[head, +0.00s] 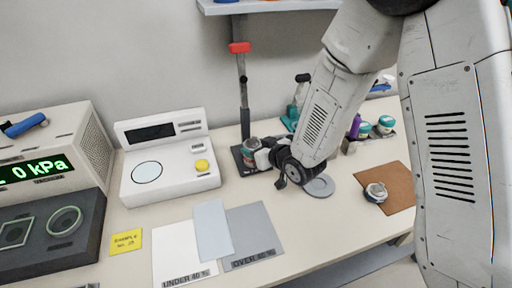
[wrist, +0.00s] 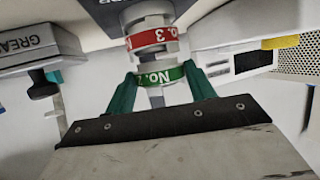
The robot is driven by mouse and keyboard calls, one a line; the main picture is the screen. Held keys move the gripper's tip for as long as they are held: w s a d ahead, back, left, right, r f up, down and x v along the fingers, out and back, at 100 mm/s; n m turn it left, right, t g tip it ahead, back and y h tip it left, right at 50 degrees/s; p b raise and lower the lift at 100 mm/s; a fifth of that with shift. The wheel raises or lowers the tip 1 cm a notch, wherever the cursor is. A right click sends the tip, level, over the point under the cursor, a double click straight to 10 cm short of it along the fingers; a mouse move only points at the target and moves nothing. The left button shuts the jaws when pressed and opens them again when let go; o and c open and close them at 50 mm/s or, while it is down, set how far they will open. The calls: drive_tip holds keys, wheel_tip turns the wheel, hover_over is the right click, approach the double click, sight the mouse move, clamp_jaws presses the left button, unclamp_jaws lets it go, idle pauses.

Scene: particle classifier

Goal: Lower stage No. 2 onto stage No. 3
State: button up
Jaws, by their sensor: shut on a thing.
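Stage No. 2 (wrist: 160,77), a metal cylinder with a green label, is between the two green fingers of my gripper (wrist: 161,73), which is shut on it. Stage No. 3 (wrist: 152,37), a metal cylinder with a red label, is right beside it in the wrist view, toward the dark stand base. The two are in line and look very close; I cannot tell whether they touch. In the head view my gripper (head: 264,154) is at the stand (head: 244,95); the stages there are small and partly hidden by it.
A white instrument (head: 168,170) stands to the left. A grey disc (head: 320,187) lies right of my gripper. A brown mat (head: 398,181) carries a small round stage (head: 376,192). Jars (head: 385,124) stand behind it. Paper sheets (head: 253,231) lie in front.

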drive_tip(key=shift+f, duration=0.4)
idle(0.5)
drive_tip(key=o, duration=1.1)
drive_tip(key=shift+o, duration=0.2)
